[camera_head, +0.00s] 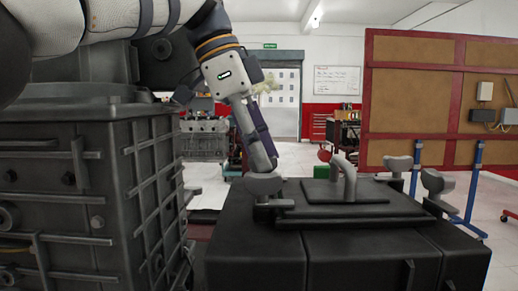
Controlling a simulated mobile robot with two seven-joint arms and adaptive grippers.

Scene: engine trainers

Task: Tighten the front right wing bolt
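A black engine cover block (255,258) with a raised plate and a grey pipe handle (345,182) on top stands in front of me. Grey wing bolts stand at its corners: near left (264,187), near right (438,183) and far right (397,164). Another grey piece shows at the far left (232,170), partly hidden by my gripper. My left gripper (263,163) points down with its fingertips at the near left wing bolt, seemingly touching it. Seen side-on, its finger opening is hidden. My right gripper is out of view.
A large dark ribbed engine block (95,190) stands close on the left, beneath my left arm. A red-framed brown panel (418,100) and blue stands (474,180) are behind on the right. Open floor (500,230) lies at the right.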

